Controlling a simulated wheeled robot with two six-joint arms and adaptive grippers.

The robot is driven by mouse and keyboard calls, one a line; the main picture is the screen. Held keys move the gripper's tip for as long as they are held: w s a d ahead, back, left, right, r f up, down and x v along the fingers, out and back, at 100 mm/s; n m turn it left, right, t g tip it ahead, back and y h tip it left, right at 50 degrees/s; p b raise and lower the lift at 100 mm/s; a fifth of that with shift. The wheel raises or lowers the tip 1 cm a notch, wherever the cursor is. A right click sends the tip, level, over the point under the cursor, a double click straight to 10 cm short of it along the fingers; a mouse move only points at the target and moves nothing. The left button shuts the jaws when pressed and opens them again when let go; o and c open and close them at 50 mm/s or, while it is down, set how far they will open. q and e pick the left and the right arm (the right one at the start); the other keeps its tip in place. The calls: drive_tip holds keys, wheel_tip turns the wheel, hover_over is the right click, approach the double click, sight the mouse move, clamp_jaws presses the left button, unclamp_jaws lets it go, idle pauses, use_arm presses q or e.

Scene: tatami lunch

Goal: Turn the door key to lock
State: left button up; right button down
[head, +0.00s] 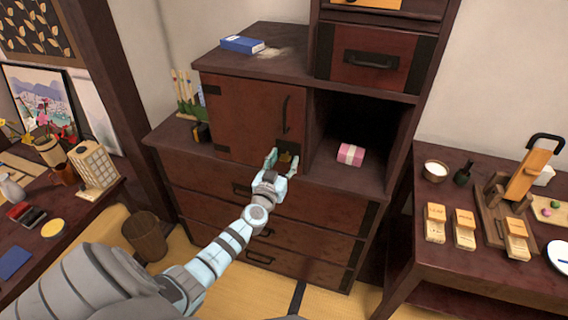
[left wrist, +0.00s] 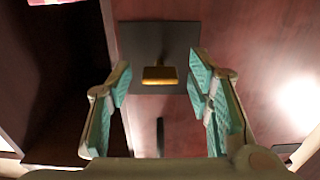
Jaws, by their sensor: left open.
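The door key is a small gold piece (left wrist: 160,75) that stands out from a dark square lock plate (left wrist: 150,40) on the reddish-brown cabinet door (head: 240,115). Its flat bow lies crosswise in the left wrist view. My left gripper (head: 283,160) is at the door's lower right corner. In the left wrist view its teal-padded fingers (left wrist: 158,82) are open, one on each side of the key, with a gap on both sides. In the head view the fingers partly hide the lock. The door looks closed. My right gripper is not in view.
A dark vertical door handle (head: 285,114) is above the lock. Right of the door is an open compartment with a pink wrapped box (head: 350,155). Drawers (head: 265,203) lie below. A blue box (head: 242,44) lies on the cabinet top. A side table (head: 480,270) stands at the right.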

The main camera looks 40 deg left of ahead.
use_arm(q)
drive_tip(key=c, duration=0.9)
drive_tip(key=shift+d, duration=0.15)
clamp_jaws()
drive_tip(key=shift+w+d+r, duration=0.1)
